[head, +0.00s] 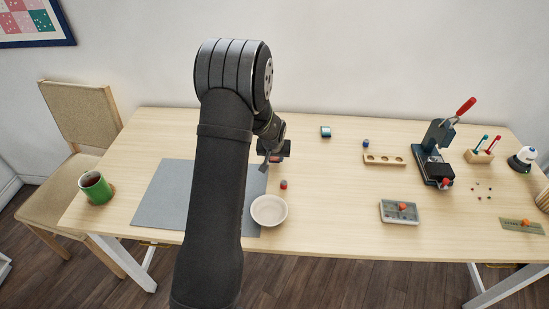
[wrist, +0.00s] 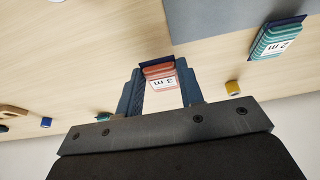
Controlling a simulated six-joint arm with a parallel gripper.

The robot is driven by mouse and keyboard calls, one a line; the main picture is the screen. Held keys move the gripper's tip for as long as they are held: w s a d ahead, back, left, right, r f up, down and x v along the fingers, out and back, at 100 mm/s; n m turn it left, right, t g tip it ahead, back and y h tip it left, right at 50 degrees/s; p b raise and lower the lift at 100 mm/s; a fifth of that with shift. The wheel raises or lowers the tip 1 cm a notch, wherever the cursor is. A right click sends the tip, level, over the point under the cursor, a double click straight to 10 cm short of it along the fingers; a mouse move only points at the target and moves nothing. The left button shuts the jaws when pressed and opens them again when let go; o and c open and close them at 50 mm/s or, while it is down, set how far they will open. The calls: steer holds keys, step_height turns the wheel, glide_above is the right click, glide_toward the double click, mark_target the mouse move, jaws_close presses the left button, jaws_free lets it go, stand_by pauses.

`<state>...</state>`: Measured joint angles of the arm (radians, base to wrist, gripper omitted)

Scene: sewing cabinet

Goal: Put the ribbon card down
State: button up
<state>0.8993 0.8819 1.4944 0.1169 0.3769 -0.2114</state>
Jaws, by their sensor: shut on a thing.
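In the wrist view a red ribbon card (wrist: 159,72) with a dark backing and a white label reading "3 m" sits between the two fingers of my gripper (wrist: 160,84). The gripper is shut on it. In the head view my gripper (head: 271,158) is right of the grey mat, behind the white bowl; the card is small and dark there. I cannot tell whether it touches the table. A teal ribbon card (wrist: 275,40) labelled "2 m" lies near the mat in the wrist view; my arm seems to hide it in the head view.
The grey mat (head: 160,196) is partly behind my arm. A white bowl (head: 269,211) and a red spool (head: 283,184) stand in front of the gripper. A blue item (head: 326,131) and a holed wooden block (head: 384,160) are to the right.

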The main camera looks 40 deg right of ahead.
steer(key=shift+f, duration=0.25)
steer(key=shift+f, duration=0.6)
steer(key=o, duration=1)
steer(key=shift+c, duration=0.2)
steer(key=v, duration=1.3)
steer(key=shift+r, duration=0.15)
steer(key=shift+w+d, duration=0.1)
